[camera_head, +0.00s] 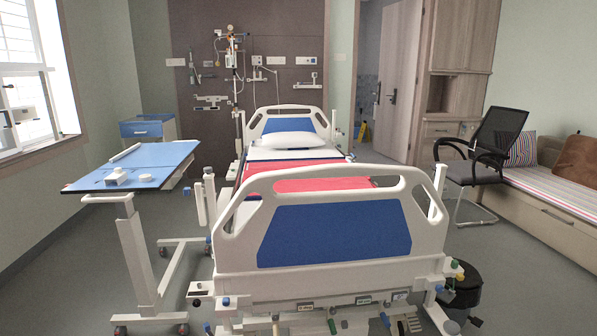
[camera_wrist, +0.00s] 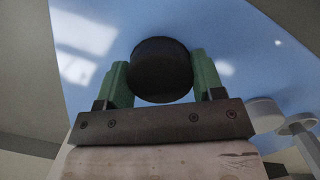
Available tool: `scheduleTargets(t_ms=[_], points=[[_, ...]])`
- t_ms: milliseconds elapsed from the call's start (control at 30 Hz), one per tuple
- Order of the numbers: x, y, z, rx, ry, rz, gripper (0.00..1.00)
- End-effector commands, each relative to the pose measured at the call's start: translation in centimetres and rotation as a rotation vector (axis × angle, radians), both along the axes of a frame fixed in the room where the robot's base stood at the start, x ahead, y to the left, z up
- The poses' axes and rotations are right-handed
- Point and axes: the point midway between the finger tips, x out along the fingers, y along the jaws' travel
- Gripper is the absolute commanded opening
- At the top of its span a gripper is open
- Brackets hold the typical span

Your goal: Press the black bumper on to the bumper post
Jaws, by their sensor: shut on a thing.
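In the wrist view my gripper (camera_wrist: 162,76) has its two green fingers closed on the sides of a round black bumper (camera_wrist: 161,60). The bumper sits between the fingertips with its dark round face toward the camera. Behind it is a glossy blue surface (camera_wrist: 95,75); I cannot tell whether the bumper touches it. My gripper does not show in the head view. The bed's foot end (camera_head: 335,225) faces me there, with small coloured fittings along its low frame. I cannot tell which part is the bumper post.
A blue-topped overbed table (camera_head: 150,160) with small white items stands left of the bed. White round parts (camera_wrist: 265,112) lie at the right in the wrist view. A black bin (camera_head: 466,290) is by the bed's right corner. A chair (camera_head: 485,160) stands farther right.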

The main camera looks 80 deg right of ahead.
Motion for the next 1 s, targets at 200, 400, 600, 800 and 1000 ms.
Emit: scheduleTargets(t_ms=[200, 400, 600, 800, 1000], points=[[0.0, 0.0, 1.0, 0.0, -0.001, 0.0, 0.33], [0.0, 0.0, 1.9, 0.0, -0.001, 0.0, 0.33], [-0.1, 0.0, 2.7, 0.0, 0.0, 0.0, 0.33], [0.0, 0.0, 2.9, 0.001, 0.001, 0.0, 0.33], [0.0, 0.0, 2.9, 0.0, 0.0, 0.0, 0.33]])
